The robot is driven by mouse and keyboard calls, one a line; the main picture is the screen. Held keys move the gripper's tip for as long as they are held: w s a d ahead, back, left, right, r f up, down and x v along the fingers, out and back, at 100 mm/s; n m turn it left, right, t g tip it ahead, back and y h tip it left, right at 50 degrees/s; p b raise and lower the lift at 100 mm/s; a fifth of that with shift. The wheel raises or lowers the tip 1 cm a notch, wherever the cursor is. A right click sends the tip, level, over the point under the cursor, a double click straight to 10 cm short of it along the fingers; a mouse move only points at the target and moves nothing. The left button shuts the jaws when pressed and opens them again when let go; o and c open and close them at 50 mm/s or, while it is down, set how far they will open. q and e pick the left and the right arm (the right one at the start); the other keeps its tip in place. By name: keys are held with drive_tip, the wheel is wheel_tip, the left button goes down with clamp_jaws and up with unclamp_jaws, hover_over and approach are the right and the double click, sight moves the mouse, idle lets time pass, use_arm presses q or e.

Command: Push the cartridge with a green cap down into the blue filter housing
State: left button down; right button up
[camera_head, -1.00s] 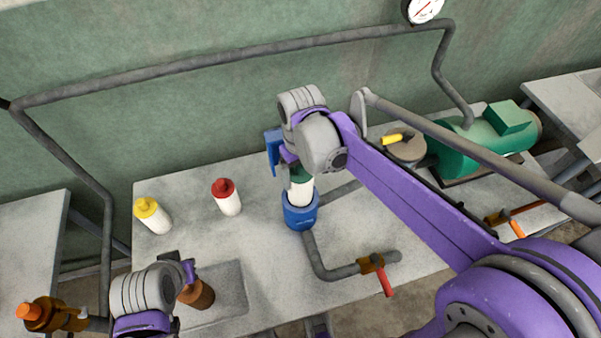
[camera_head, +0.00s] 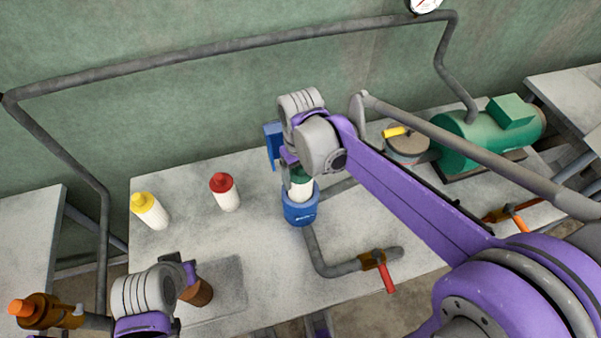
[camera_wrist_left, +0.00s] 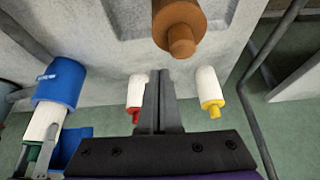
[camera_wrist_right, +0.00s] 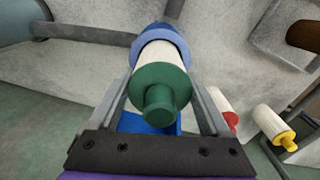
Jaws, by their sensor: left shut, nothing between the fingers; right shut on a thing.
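The white cartridge with a green cap (camera_head: 301,184) stands upright with its lower part inside the blue filter housing (camera_head: 299,212). Its white body still shows above the housing rim. My right gripper (camera_head: 292,170) is above the housing, its fingers on either side of the cartridge in the right wrist view, where the green cap (camera_wrist_right: 160,87) faces the camera. The blue housing (camera_wrist_right: 162,38) is behind it there. My left gripper (camera_wrist_left: 160,75) is shut and empty, with its fingertips together; in the head view it is at the lower left.
A yellow-capped cartridge (camera_head: 151,212) and a red-capped cartridge (camera_head: 226,194) stand on the table to the left. A brown cylinder (camera_head: 200,292) is beside my left wrist. A pipe with a red-handled valve (camera_head: 386,279) runs right of the housing. The green motor (camera_head: 485,137) is at the back right.

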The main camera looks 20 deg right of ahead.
use_arm(q)
drive_tip(key=shift+s+f+b, duration=0.1)
drive_tip(key=shift+f+b, duration=0.3)
drive_tip(key=shift+f, duration=0.1)
use_arm(e)
drive_tip(key=shift+f, duration=0.7)
use_arm(q)
drive_tip(key=shift+f, duration=0.15)
use_arm(e)
drive_tip(key=shift+f, duration=0.2)
